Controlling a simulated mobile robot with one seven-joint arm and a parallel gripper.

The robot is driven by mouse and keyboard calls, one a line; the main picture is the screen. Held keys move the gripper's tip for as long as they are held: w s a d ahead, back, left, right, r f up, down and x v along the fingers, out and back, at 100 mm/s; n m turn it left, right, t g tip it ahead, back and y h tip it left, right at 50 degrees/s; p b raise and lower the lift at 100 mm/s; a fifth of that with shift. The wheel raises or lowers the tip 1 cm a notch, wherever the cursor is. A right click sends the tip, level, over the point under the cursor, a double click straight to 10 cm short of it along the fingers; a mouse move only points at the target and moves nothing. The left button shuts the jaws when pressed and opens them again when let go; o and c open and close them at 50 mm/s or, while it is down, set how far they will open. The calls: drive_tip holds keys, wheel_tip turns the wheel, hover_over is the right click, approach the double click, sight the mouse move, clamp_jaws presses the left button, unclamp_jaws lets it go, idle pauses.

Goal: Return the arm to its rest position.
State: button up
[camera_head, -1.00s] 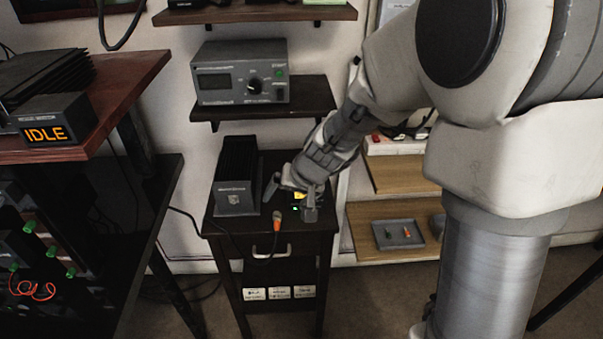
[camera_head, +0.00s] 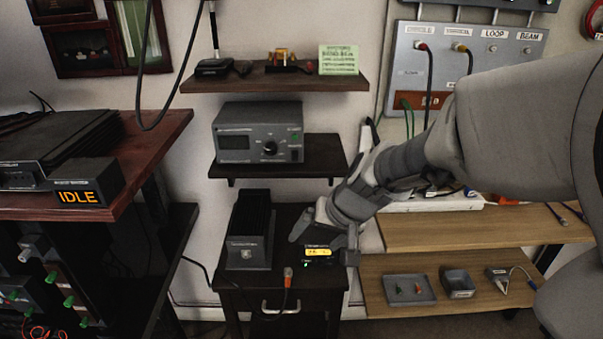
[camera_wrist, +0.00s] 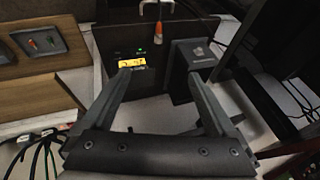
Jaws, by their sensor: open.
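My arm reaches in from the right in the head view, and my gripper (camera_head: 324,250) points down over the small dark cabinet (camera_head: 268,303). Its two fingers are spread, with nothing between them. In the wrist view the open gripper (camera_wrist: 157,78) frames a small black device with a lit yellow display (camera_wrist: 131,63). The display also shows in the head view (camera_head: 318,252), between the fingers. I cannot tell whether a finger touches the device. The black finned box (camera_head: 249,232) stands just left of my gripper.
A grey tuner unit with a knob (camera_head: 259,134) sits on a shelf above. A wooden shelf with trays (camera_head: 411,290) is at the right. A bench with an IDLE display (camera_head: 79,197) is at the left.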

drive_tip(key=shift+r, duration=0.1)
drive_tip(key=s+d+r+h, duration=0.1)
drive_tip(key=s+d+r, duration=0.2)
drive_tip(key=s, duration=0.3)
drive_tip(key=s+d+r+n+t+h, duration=0.1)
drive_tip(key=s+d+r, duration=0.15)
drive_tip(key=s, duration=0.25)
drive_tip(key=s+d+r+h, duration=0.1)
drive_tip(key=s+d+r, duration=0.2)
drive_tip(key=s, duration=0.3)
wheel_tip(320, 180, up, 13)
drive_tip(key=p, duration=1.3)
drive_tip(key=shift+s+r, duration=0.15)
drive_tip(key=shift+s, duration=0.1)
drive_tip(key=shift+a, duration=0.1)
